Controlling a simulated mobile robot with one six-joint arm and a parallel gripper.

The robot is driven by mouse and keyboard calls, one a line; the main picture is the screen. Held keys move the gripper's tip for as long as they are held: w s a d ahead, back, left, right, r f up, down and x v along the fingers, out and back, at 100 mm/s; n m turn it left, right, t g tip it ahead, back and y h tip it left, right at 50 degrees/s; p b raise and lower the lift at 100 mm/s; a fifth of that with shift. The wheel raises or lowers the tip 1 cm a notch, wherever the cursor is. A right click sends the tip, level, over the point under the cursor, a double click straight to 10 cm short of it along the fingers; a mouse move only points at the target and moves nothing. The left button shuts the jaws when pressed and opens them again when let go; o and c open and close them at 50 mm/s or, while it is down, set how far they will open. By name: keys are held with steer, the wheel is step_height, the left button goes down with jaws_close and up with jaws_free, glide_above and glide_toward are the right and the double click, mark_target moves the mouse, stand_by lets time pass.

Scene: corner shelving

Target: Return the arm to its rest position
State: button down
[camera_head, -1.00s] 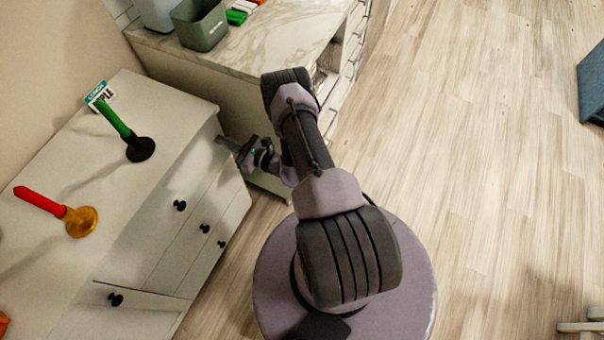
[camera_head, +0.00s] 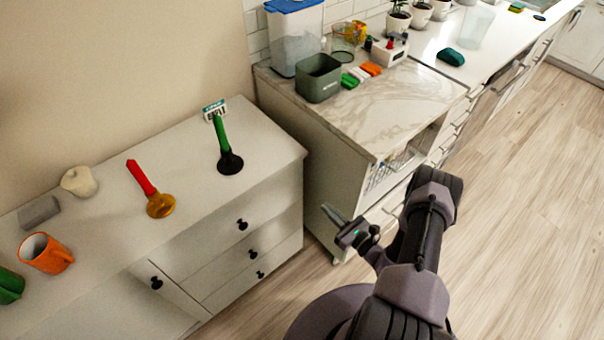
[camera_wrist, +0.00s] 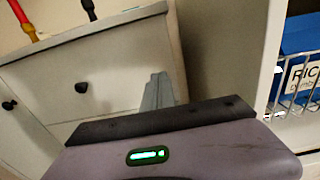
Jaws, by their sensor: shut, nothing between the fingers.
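My gripper (camera_head: 333,215) is shut and empty. In the head view my arm is folded on the right side, and the gripper points left, in front of the white dresser's right end and the marble-topped counter's side. In the wrist view the shut fingers (camera_wrist: 157,92) point ahead, with the white dresser (camera_wrist: 95,80) behind them. The fingers look apart from the dresser, but the exact gap is hard to tell.
The dresser (camera_head: 275,250) carries a green-handled black item (camera_head: 228,160), a red-handled gold item (camera_head: 155,200) and an orange mug (camera_head: 46,254). The marble-topped counter (camera_head: 395,100) holds a grey bin (camera_head: 318,80). Open wood floor (camera_head: 530,200) lies right.

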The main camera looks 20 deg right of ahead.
steer(key=w+a+r+n+g+y, duration=0.25)
steer(key=a+r+n+y, duration=0.2)
steer(key=r, duration=0.45)
steer(key=w+a+r+n+g+y, duration=0.2)
steer(key=a+r+n+g+y, duration=0.25)
steer(key=r, duration=0.35)
steer(key=s+a+r+n+g, duration=0.5)
steer(key=a+r+n+g, duration=0.3)
steer(key=r, duration=0.4)
steer(key=s+a+r+n+t+h, duration=0.2)
steer(key=s+r+n+h, duration=0.9)
steer(key=s, duration=0.7)
steer(key=shift+a+r+t+h, duration=0.35)
steer(key=shift+r+t+h, duration=0.25)
steer(key=shift+r, duration=0.65)
